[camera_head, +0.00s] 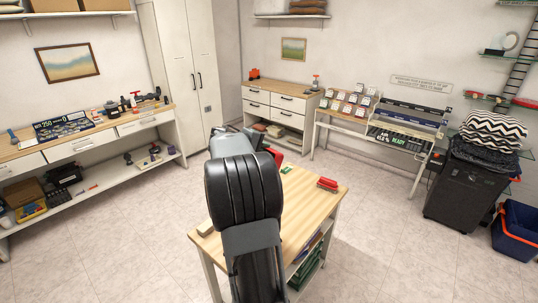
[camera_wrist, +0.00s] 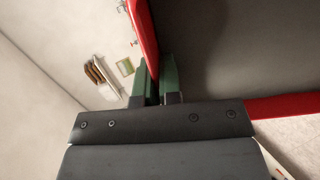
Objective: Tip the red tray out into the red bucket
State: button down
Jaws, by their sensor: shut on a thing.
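In the wrist view my gripper (camera_wrist: 158,82) has green fingertips closed on a red wall of the red tray (camera_wrist: 145,35). A dark grey surface fills the upper right, with a red strip along its lower right edge; these look like more of the tray. I cannot see whether anything is in it. The tray looks steeply turned relative to the room. In the head view my arm hides most of the gripper, and a small red part, likely the tray (camera_head: 275,153), shows beside it. I cannot make out a red bucket in either view.
A wooden worktable (camera_head: 310,192) stands under my arm, with a red object (camera_head: 327,184) and a wooden block (camera_head: 205,228) on it. A dark bin (camera_head: 462,196) and a blue container with an orange-red rim (camera_head: 517,228) stand at right. Open floor lies around the table.

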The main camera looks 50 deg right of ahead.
jog(key=shift+w+a+h+b, duration=0.15)
jog(key=shift+a+h+b, duration=0.45)
jog(key=shift+a+b, duration=0.4)
jog(key=w+a+f+g+h+b, duration=0.1)
jog(key=a+h+b, duration=0.9)
jog(key=b, duration=1.7)
jog(key=w+a, duration=0.1)
jog(key=a, duration=0.5)
jog(key=shift+w+f+g+h, duration=0.2)
jog(key=shift+w+g+h, duration=0.1)
jog(key=shift+g, duration=0.1)
jog(key=shift+a, duration=0.15)
